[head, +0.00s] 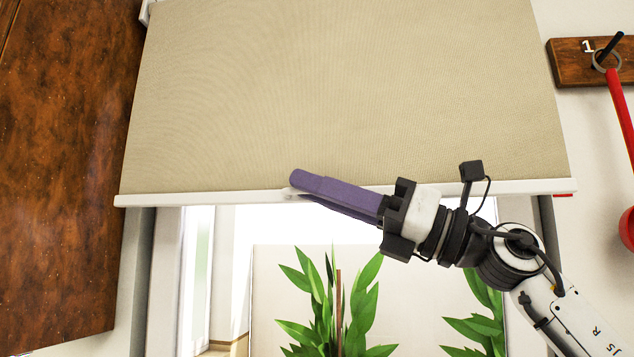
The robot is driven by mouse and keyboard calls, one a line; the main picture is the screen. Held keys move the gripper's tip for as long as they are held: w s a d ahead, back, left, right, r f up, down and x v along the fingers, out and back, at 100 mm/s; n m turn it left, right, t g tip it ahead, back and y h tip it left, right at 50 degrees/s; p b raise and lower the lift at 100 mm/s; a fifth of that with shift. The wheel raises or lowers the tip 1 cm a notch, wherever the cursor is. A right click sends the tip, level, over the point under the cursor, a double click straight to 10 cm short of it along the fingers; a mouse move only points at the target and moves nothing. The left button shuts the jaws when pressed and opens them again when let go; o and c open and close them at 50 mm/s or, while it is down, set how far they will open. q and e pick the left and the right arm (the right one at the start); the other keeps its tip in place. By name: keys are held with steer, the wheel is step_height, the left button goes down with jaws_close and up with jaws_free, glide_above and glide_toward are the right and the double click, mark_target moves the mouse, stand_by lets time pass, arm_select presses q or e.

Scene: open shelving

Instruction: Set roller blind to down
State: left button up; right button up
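The roller blind (350,95) is a beige fabric sheet hanging in front of a window in the head view. It covers the upper part, and its white bottom bar (220,198) runs across the middle of the picture. A small pale tab (291,193) shows at the bar. My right gripper (298,182) comes in from the lower right, its purple fingers overlapping the bar near this tab. The fingers are seen side-on, one over the other, so their gap and any grip are hidden. My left gripper is not in view.
Below the bar the window glass (230,270) is uncovered, with green plants (335,310) behind it. A brown wooden panel (60,170) stands at the left. At the right, a wooden hook board (575,65) holds a red long-handled item (620,110).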

jaws_close()
stand_by(1.5)
